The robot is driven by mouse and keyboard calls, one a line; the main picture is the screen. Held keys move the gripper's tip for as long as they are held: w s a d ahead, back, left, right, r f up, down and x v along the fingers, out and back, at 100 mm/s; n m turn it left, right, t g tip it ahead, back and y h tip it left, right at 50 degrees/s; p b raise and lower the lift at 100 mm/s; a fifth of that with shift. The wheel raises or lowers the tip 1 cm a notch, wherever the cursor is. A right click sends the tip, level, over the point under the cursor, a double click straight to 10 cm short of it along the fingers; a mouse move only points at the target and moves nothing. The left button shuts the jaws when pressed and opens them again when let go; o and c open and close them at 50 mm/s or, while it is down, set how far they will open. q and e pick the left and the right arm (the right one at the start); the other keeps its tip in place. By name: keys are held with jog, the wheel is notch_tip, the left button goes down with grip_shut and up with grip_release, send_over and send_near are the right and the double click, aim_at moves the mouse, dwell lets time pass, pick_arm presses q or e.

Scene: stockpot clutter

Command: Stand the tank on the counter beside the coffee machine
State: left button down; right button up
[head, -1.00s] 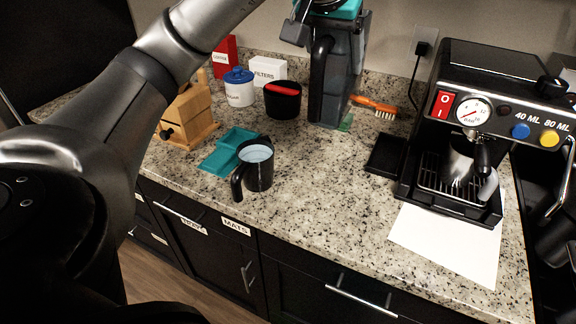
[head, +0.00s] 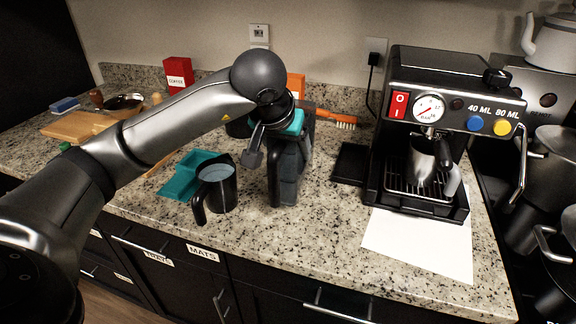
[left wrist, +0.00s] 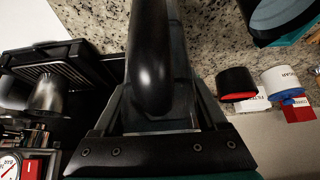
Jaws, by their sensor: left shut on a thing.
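The tank (head: 290,170) is a tall, dark, see-through container with a black handle on its left side. It stands about upright left of the coffee machine (head: 455,95), with the black mat between them. My left gripper (head: 277,124) is shut on its top from above. The tank's base is at or just above the counter (head: 320,235); I cannot tell if it touches. In the left wrist view the tank (left wrist: 185,85) and its handle fill the middle, between the fingers, and the coffee machine (left wrist: 45,75) is at the left. My right gripper is not in view.
A dark mug (head: 220,192) stands close left of the tank, beside a teal tray (head: 183,182). An orange brush (head: 335,118) lies behind. The black mat (head: 350,162) and white paper (head: 420,242) lie by the machine. Bare counter lies in front of the tank.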

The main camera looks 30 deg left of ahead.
aim_at(278, 142)
pick_arm(q)
jog(key=shift+f+b, duration=0.3)
jog(key=shift+f, duration=1.55)
grip_release()
jog(key=shift+f, duration=0.15)
jog(key=shift+s+r, duration=0.1)
jog(key=shift+r, duration=0.35)
jog(key=p+v, duration=0.2)
jog(key=v, duration=0.9)
jog(key=shift+s+d+r, duration=0.15)
jog(key=shift+s, duration=0.05)
